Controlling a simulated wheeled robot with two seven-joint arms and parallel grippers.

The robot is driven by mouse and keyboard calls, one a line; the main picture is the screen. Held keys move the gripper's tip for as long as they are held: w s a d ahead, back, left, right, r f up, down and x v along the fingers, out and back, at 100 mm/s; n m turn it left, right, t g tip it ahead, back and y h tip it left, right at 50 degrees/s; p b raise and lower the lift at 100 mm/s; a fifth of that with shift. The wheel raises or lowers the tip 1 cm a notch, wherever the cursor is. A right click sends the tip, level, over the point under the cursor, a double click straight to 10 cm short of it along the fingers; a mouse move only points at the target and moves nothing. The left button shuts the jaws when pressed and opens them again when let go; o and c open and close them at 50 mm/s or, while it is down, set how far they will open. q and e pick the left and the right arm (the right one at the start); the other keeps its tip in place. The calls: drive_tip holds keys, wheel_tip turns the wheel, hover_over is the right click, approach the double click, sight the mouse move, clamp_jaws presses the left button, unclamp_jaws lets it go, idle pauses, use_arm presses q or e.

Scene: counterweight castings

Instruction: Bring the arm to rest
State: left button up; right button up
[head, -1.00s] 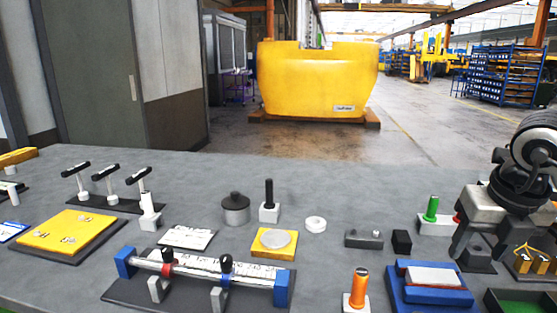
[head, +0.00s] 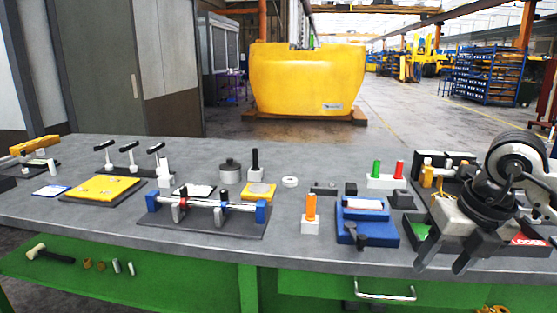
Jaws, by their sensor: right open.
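My right gripper (head: 445,256) is at the right of the head view, over the front right of the grey workbench (head: 310,253). Its two dark fingers point down and stand apart, with nothing seen between them. My right arm comes in from the right edge and hides part of the bins and parts behind it. My left gripper is not in view.
Left of the gripper lie a blue fixture (head: 352,231) and an orange-handled plug (head: 311,208). Red and green handles (head: 376,169) stand behind. A clamp fixture (head: 218,209) and a yellow plate (head: 103,188) are further left. A green shelf (head: 120,283) holds a hammer (head: 50,254).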

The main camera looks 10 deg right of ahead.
drive_tip(key=s+a+f+m+t+y, duration=0.1)
drive_tip(key=s+a+m+t+y, duration=0.2)
drive_tip(key=a+y, duration=1.85)
drive_tip(key=w+d+f+m+t+h, duration=0.1)
drive_tip(key=d+f+m+t+h, duration=0.1)
drive_tip(key=f+m+t+h, duration=0.7)
drive_tip(key=w+d+f+m+t+h, duration=0.15)
drive_tip(key=f+m+h, duration=0.35)
drive_tip(key=m, duration=0.8)
drive_tip(key=s+f+m+g+h, duration=0.5)
drive_tip(key=s+f, duration=0.5)
drive_tip(key=f, duration=0.5)
drive_tip(key=shift+s+d+m+g, duration=0.2)
drive_tip(key=shift+s+m+g, duration=0.2)
drive_tip(key=shift+m, duration=0.2)
